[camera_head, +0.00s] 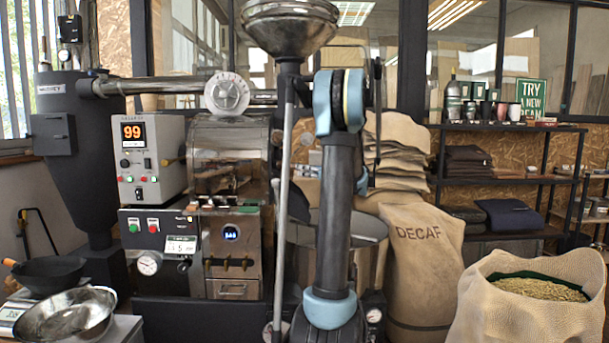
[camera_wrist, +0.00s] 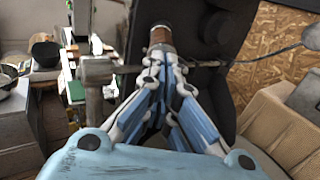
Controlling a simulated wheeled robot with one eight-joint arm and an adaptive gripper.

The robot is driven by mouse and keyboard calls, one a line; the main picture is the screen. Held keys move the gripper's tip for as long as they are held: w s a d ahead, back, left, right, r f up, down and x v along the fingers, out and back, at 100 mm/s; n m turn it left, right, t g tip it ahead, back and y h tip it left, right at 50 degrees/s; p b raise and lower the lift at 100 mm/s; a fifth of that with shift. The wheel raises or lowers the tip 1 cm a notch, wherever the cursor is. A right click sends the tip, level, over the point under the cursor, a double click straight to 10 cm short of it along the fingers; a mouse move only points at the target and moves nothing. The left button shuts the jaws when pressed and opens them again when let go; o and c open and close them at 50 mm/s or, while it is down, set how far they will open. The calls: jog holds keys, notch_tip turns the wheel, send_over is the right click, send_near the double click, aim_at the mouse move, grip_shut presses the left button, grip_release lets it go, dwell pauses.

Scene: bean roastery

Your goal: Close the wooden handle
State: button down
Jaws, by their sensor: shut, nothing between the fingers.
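In the wrist view a short brown wooden handle (camera_wrist: 160,36) with a paler metal collar stands just beyond my fingertips, in front of a dark machine body. My gripper (camera_wrist: 161,56) is shut and empty, its blue and grey fingers converging at the handle's base. They look very close to it, but I cannot tell whether they touch. In the head view my arm covers the middle of the roaster (camera_head: 232,150), and neither this handle nor my gripper can be made out there.
A metal rod (camera_wrist: 97,70) lies left of my fingers. A burlap sack (camera_wrist: 285,130) is close on the right. In the head view, a DECAF sack (camera_head: 420,265) and an open bean sack (camera_head: 530,315) stand right; a black pan (camera_head: 48,275) and steel bowl (camera_head: 68,317) are left.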

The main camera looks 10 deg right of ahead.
jog(key=v, duration=1.4)
jog(key=s+a+f+n+g+h, duration=0.2)
jog(key=s+a+f+n+g, duration=0.2)
jog(key=s+a+f+n, duration=0.55)
jog(key=s+a+f+n+g+h, duration=0.3)
jog(key=s+a, duration=0.4)
jog(key=a, duration=0.7)
jog(key=s+d+f+n+g+h, duration=0.1)
jog(key=s+f+n+g+h, duration=0.1)
jog(key=s+f+n, duration=0.5)
jog(key=s+d+f+n+g+h, duration=0.1)
jog(key=s+f+n+h, duration=0.4)
jog(key=s, duration=1.1)
notch_tip(320, 180, down, 4)
jog(key=n+g, duration=0.1)
jog(key=n, duration=0.2)
jog(key=shift+s+d+f, duration=0.15)
jog(key=shift+s+d, duration=0.05)
jog(key=shift+s, duration=0.15)
